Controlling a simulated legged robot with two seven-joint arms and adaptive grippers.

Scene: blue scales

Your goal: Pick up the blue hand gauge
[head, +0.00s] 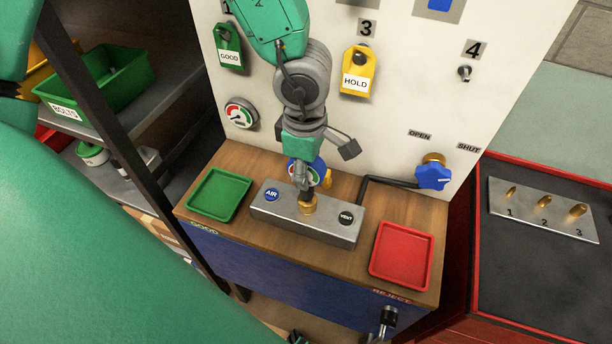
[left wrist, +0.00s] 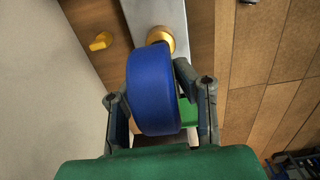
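The blue hand gauge (head: 318,172) stands on a brass fitting (head: 308,205) at the middle of the grey block. Its blue side (left wrist: 152,88) fills the middle of the left wrist view. My left gripper (head: 322,158) is at the gauge, with one finger in front of it and the other out towards the wall. In the left wrist view my left gripper (left wrist: 158,100) has its fingers on either side of the gauge. The fingers look spread, with a gap on the wall side; contact at the front finger is unclear. My right gripper is not clearly visible.
A grey block (head: 260,212) with AIR and VENT buttons sits between a green tray (head: 219,218) and a red tray (head: 374,275). A blue valve handle (head: 433,177) and yellow HOLD tag (head: 354,88) are on the wall panel. A yellow knob (head: 328,179) is just behind the gauge.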

